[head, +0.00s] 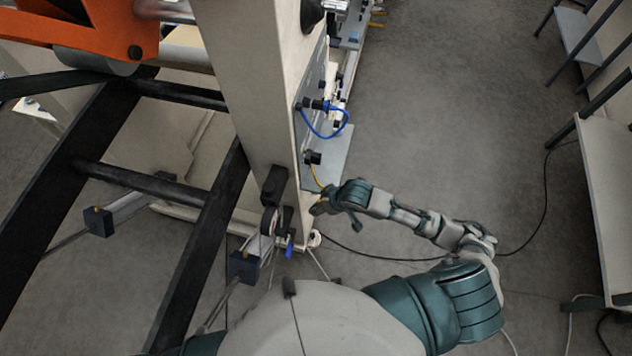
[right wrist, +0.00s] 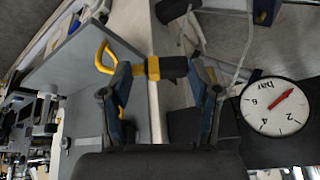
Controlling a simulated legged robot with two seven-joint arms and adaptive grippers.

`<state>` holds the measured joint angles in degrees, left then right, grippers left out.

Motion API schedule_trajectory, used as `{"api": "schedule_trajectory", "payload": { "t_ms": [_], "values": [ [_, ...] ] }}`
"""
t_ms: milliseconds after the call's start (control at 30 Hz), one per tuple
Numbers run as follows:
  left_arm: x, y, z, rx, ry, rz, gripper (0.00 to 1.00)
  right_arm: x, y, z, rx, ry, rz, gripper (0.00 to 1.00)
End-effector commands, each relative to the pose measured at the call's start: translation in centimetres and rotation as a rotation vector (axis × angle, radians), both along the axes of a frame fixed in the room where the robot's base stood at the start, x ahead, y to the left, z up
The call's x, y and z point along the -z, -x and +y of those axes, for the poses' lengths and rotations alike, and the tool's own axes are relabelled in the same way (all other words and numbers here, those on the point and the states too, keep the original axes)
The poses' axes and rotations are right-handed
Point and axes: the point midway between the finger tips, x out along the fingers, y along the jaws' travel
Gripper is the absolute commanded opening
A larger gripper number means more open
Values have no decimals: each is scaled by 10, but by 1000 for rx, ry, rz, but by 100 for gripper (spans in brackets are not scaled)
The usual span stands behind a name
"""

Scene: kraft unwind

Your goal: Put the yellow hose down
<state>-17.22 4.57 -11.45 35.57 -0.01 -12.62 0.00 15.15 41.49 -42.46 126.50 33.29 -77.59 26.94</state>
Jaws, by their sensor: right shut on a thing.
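The yellow hose (head: 316,176) runs down from a black fitting on the side of the beige machine column in the head view. Its lower end meets my right gripper (head: 318,208), beside the column's lower part. In the right wrist view the hose (right wrist: 103,58) curves at upper left, and its end has a yellow band and a black connector. My right gripper (right wrist: 163,72) is shut on this end, with a finger on each side. Whether the hose end touches anything beyond the fingers is unclear. My left gripper is out of view.
A blue hose (head: 330,134) loops on the column panel above. A round pressure gauge (right wrist: 275,106) is close to the right finger in the wrist view. A grey plate (right wrist: 84,48) lies left of the hose. A dark cable (head: 385,259) crosses the open floor.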

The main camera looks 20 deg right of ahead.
Motion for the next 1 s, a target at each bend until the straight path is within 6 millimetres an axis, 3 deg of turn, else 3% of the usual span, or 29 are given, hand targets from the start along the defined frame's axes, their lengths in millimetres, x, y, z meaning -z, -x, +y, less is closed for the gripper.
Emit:
{"api": "schedule_trajectory", "payload": {
  "t_ms": [100, 233, 333, 700, 833, 1000],
  "values": [
    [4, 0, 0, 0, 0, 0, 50, 18, 25, 13, -92, -20, -44, 28],
    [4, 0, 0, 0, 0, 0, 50, 23, 27, 16, -134, -28, -72, 28],
    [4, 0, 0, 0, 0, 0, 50, 25, 8, 10, -137, -29, -77, 28],
    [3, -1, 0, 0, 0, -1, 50, 34, -91, -24, -134, -29, -76, 28],
    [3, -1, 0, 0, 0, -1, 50, 37, -110, -31, -136, -30, -74, 28],
    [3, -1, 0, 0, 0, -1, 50, 42, -116, -33, -137, -31, -72, 28]
  ]
}}
